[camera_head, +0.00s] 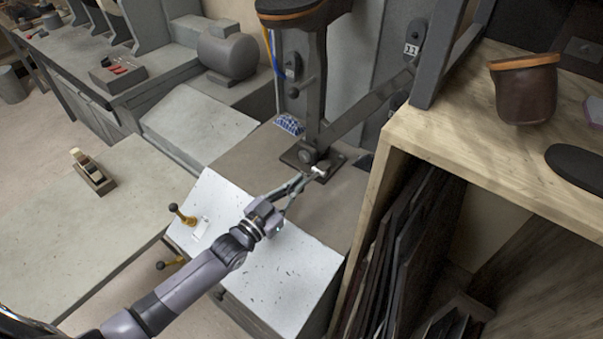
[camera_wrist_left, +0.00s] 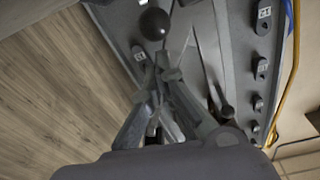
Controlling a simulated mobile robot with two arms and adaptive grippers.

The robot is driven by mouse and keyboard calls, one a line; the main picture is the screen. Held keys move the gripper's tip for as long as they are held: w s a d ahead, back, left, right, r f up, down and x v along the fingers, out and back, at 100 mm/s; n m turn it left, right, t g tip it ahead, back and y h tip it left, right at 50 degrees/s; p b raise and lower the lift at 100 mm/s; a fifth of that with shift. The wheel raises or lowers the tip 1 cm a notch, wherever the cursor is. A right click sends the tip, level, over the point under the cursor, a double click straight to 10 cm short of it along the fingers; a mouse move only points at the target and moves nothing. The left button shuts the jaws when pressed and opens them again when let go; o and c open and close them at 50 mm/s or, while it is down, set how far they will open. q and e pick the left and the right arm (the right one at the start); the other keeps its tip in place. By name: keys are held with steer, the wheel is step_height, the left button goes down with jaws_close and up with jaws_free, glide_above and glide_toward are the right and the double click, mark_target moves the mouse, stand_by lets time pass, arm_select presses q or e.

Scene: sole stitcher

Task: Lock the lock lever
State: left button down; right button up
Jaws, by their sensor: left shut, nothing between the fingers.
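My left gripper (camera_head: 300,183) reaches in from the lower left over the white-topped bench, its fingers pointing at the foot of the stitcher's dark post. In the left wrist view the gripper (camera_wrist_left: 163,75) is shut with nothing between its fingers. A black ball knob (camera_wrist_left: 154,23) shows just beyond the fingertips there; I cannot tell whether they touch. I cannot tell for sure which part is the lock lever. A small white-tipped part (camera_head: 320,169) lies by the fingertips at the post's foot. My right gripper is not in view.
Two brass handles, an upper one (camera_head: 181,214) with a dark ball and a lower one (camera_head: 170,264), stick out from the white-topped bench (camera_head: 275,290). A wooden shelf (camera_head: 440,125) with a brown shoe form (camera_head: 525,92) stands close on the right. A wood plane (camera_head: 92,172) lies on the left table.

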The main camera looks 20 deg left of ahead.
arm_select(q)
steer(key=r+b+v, duration=0.1)
steer(key=v, duration=0.8)
steer(key=shift+s+f, duration=0.15)
steer(key=shift+s, duration=0.2)
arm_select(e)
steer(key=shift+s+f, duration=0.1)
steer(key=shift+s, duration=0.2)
arm_select(q)
steer(key=shift+d, duration=0.1)
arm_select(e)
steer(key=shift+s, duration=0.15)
arm_select(q)
steer(key=shift+d, duration=0.1)
